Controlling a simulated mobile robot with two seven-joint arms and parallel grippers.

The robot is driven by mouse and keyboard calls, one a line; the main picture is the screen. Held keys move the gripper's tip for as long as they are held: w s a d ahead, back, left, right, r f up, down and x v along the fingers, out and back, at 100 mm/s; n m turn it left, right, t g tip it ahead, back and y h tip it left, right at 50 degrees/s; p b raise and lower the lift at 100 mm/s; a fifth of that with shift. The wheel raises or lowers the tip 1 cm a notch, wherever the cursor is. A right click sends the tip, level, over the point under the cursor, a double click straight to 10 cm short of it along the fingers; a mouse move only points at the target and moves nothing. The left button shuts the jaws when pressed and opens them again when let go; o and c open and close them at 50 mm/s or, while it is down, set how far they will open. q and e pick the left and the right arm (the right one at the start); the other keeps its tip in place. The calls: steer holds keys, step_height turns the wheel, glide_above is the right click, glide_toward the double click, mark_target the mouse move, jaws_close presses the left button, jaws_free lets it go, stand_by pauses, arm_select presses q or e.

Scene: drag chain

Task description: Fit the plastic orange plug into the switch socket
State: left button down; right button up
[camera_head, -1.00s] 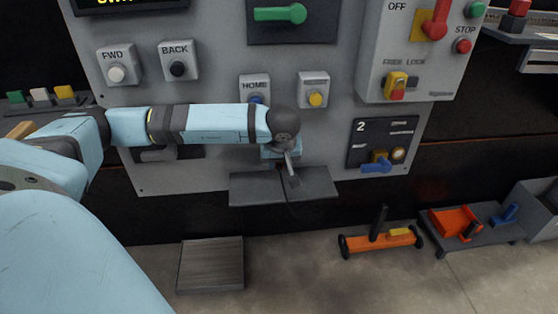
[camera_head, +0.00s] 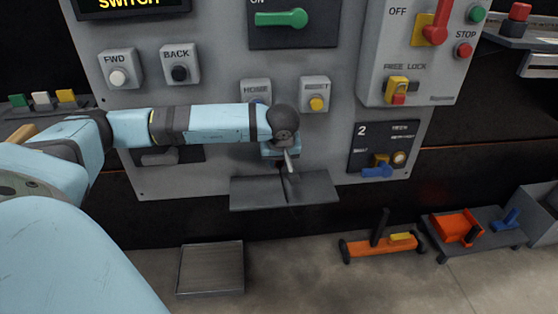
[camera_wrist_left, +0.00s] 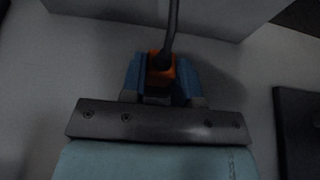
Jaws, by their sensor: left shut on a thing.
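My left gripper (camera_wrist_left: 160,80) is shut on the orange plug (camera_wrist_left: 157,57) in the left wrist view, with its blue fingers on either side of it. A dark cable (camera_wrist_left: 172,22) runs up from the plug in that view. In the head view my left gripper (camera_head: 282,155) is at the grey panel, just above a small grey shelf (camera_head: 260,193). The plug is hidden there, and the switch socket cannot be made out. Whether the plug touches or enters anything cannot be told. My right gripper is not in view.
The panel carries FWD (camera_head: 118,76) and BACK (camera_head: 180,73) buttons, a yellow RESET button (camera_head: 317,103) and a green handle (camera_head: 280,18). A blue lever (camera_head: 376,170) sits to the right. An orange cart (camera_head: 380,246) and a grey step (camera_head: 210,268) are on the floor.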

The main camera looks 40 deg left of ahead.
arm_select(q)
steer(key=shift+w+a, duration=0.1)
steer(key=shift+a, duration=0.05)
steer(key=c, duration=0.8)
jaws_free()
steer(key=shift+r, duration=0.3)
steer(key=shift+p+v, duration=2.6)
steer(key=shift+v, duration=4.05)
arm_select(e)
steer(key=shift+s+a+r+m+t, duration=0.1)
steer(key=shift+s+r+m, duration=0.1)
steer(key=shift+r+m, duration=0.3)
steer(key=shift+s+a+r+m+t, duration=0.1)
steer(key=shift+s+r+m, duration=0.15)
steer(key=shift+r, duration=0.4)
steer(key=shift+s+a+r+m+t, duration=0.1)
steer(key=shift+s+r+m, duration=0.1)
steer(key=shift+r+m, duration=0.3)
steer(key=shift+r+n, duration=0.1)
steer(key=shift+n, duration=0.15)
